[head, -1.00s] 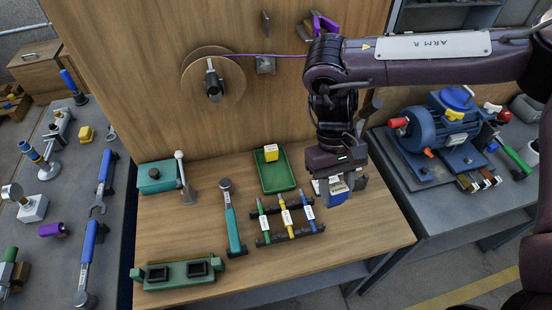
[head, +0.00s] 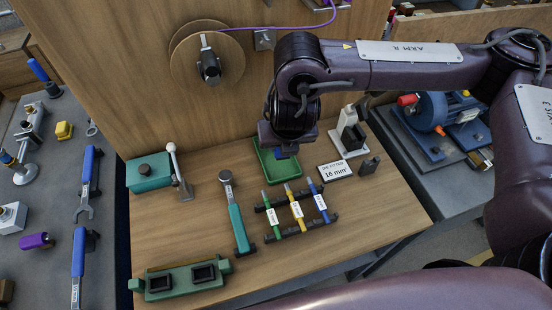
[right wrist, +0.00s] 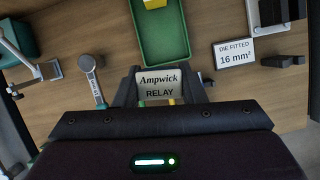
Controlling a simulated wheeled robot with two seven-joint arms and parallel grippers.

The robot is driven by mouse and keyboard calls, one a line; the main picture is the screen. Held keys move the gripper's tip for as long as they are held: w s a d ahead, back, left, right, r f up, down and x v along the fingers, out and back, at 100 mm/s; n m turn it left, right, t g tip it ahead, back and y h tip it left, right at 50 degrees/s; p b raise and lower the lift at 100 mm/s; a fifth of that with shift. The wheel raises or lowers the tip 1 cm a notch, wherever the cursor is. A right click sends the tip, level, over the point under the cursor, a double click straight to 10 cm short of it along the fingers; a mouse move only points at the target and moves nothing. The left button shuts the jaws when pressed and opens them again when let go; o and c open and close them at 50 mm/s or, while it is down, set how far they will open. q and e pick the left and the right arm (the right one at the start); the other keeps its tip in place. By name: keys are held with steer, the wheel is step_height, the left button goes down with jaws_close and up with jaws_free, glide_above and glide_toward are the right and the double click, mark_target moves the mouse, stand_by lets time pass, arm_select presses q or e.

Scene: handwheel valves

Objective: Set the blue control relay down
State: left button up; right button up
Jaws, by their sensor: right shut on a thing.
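The blue control relay (head: 286,153) shows only as a small blue patch under my right gripper (head: 284,146) in the head view. In the right wrist view its pale face, labelled "Ampwick RELAY" (right wrist: 160,90), sits between the two dark fingers of my right gripper (right wrist: 158,97), which is shut on it. The relay is over or in front of the green tray (head: 285,177); I cannot tell its height. The tray also shows in the right wrist view (right wrist: 163,45), with a yellow block (right wrist: 154,3) at its far end. My left gripper is not in view.
A rack (head: 303,228) of green, yellow and blue tools stands in front of the tray. A teal-handled tool (head: 238,226) lies left. A "16 mm²" sign (head: 335,171) and a grey-white device (head: 350,135) stand right. A green fixture (head: 180,277) is at front left. Bare wood lies front right.

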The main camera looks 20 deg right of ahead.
steer(key=shift+w+d+f+n+y, duration=0.2)
steer(key=shift+n+y, duration=0.3)
steer(key=shift+n, duration=0.5)
steer(key=shift+w+f+n+y, duration=0.15)
steer(key=shift+w+n+y, duration=0.15)
steer(key=shift+n, duration=0.6)
steer(key=w+n+g+y+b, duration=0.1)
steer(key=w+n+y, duration=0.1)
steer(key=n, duration=0.4)
steer(key=n+g+y+b, duration=0.2)
steer(key=n+g+b, duration=0.15)
steer(key=n, duration=0.65)
glide_above(274, 171)
steer(key=d+p, duration=0.1)
steer(key=d, duration=0.1)
step_height(274, 171, down, 12)
steer(key=shift+w+f, duration=0.15)
steer(key=shift+f, duration=0.05)
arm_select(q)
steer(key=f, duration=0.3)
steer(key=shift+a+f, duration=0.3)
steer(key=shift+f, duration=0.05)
arm_select(e)
steer(key=shift+d, duration=0.1)
steer(key=o, duration=1.2)
